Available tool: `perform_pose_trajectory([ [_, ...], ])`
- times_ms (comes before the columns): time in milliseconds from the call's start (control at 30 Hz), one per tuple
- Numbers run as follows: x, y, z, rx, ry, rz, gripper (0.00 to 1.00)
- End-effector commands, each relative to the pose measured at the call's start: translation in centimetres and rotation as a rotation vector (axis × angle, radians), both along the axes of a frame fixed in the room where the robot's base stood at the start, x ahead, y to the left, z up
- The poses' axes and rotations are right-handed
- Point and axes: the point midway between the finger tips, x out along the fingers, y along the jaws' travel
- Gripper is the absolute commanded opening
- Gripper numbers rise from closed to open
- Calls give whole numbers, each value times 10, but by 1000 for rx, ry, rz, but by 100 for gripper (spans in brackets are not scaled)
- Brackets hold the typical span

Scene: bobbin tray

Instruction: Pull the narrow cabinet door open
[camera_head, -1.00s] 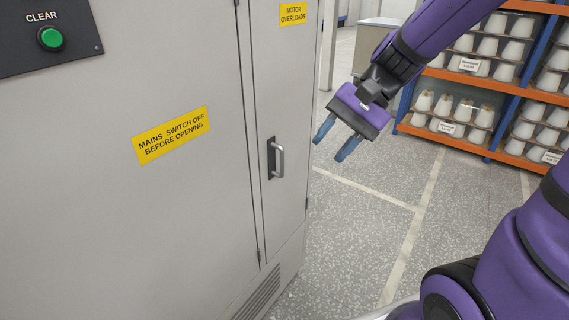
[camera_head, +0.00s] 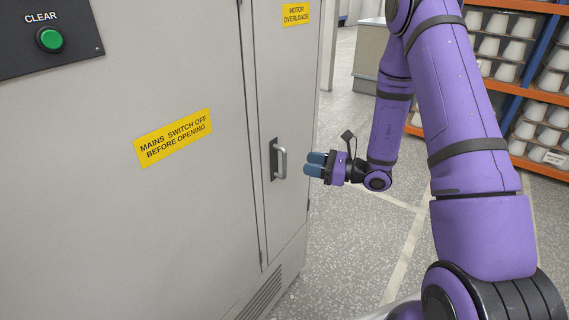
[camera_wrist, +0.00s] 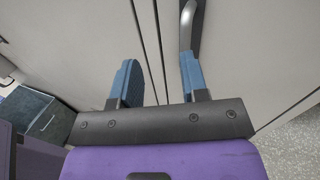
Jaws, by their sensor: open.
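The narrow cabinet door (camera_head: 283,95) is closed, at the right of the grey cabinet front, with a yellow label near its top. Its upright metal bar handle (camera_head: 282,162) sits on a dark plate. My gripper (camera_head: 315,165) is open, just right of the handle in the head view, with its blue fingers pointing at the door. In the wrist view, my gripper (camera_wrist: 158,82) has its fingers spread, and the handle (camera_wrist: 187,22) shows beyond the right finger. The handle's lower end is hidden behind that finger, so I cannot tell whether they touch.
The wide cabinet door (camera_head: 120,220) with its yellow warning label (camera_head: 174,137) lies left of the narrow door. A green button (camera_head: 50,39) is on a dark panel. Shelves of cones (camera_head: 535,120) stand at the back right. Floor right of the cabinet is free.

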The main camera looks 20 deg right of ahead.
Motion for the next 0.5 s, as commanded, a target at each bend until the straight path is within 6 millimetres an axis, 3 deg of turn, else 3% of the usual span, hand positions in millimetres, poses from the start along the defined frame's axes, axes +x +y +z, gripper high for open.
perform_pose_trajectory([
  [33,2,-6,-13,17,20,-40,41],
  [200,8,-20,-35,46,46,-126,41],
  [367,14,-17,-40,51,50,-143,41],
  [500,26,-3,-39,50,48,-140,41],
])
